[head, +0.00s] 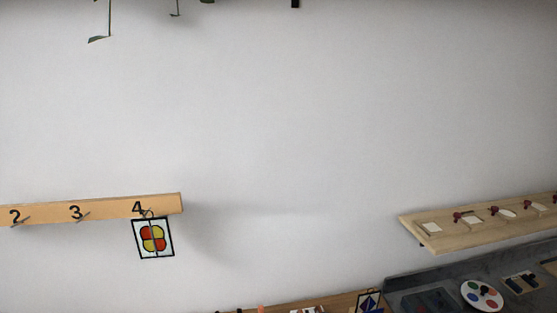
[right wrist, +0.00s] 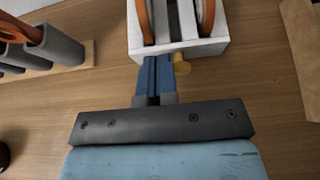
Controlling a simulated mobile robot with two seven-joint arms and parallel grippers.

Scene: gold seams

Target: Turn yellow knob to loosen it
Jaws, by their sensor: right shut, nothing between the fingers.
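In the right wrist view the yellow knob (right wrist: 183,64) sticks out below the near face of a white box (right wrist: 208,48). Two upright orange-edged discs stand in the box. My right gripper (right wrist: 161,60) has its blue fingers together, with nothing between them. Its fingertips are close to the box's near face, just left of the knob. I cannot tell whether a finger touches the knob. The knob and both grippers are out of the head view.
Grey cylinders (right wrist: 53,45) with orange loops stand on a wooden strip at the left of the wrist view. Bare wooden tabletop (right wrist: 267,75) lies right of the box. In the head view a numbered hook rail (head: 110,208) and a sloping wooden shelf (head: 475,235) are on the wall.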

